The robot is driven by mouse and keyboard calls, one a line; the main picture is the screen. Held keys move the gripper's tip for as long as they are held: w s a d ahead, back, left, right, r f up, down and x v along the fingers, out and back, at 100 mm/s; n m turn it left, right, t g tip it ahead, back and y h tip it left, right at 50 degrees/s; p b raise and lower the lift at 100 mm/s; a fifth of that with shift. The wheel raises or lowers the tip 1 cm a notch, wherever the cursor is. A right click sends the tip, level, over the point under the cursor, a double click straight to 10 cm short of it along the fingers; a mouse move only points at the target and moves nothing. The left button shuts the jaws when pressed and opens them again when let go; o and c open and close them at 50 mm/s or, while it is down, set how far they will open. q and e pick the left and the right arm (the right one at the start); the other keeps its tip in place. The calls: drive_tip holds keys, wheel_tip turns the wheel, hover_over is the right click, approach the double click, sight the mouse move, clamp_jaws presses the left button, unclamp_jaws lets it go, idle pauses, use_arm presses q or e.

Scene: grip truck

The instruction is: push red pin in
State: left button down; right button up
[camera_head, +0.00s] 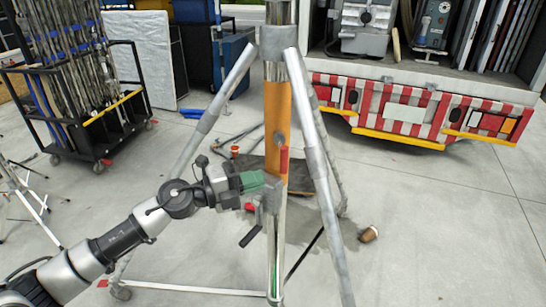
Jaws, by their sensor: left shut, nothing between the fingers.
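A tall metal stand (276,232) rises in the middle, with an orange section on its upright post. My left gripper (272,192) is shut and empty at the post, just below the red piece. I cannot tell whether its fingertips touch the post. Another small red part (249,206) shows just under the gripper. My right gripper is not in view.
The stand's slanted legs (322,170) flank the post. A black wheeled rack (75,120) with poles is at the left. A truck tail with red and white stripes (405,115) is at the back right. A brown cup (369,234) lies on the floor. The right floor is clear.

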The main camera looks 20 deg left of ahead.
use_arm(q)
drive_tip(key=w+d+p, duration=0.1)
drive_tip(key=w+d, duration=0.1)
drive_tip(key=w, duration=0.4)
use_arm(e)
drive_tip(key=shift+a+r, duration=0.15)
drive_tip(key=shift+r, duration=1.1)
use_arm(q)
drive_tip(key=shift+d, duration=0.1)
drive_tip(key=w, duration=0.1)
drive_tip(key=w+a+b, duration=0.1)
drive_tip(key=w, duration=0.1)
drive_tip(key=w+a, duration=0.1)
drive_tip(key=shift+w+a, duration=0.15)
drive_tip(key=shift+w, duration=0.1)
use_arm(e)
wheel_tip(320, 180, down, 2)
use_arm(q)
drive_tip(key=shift+f, duration=0.1)
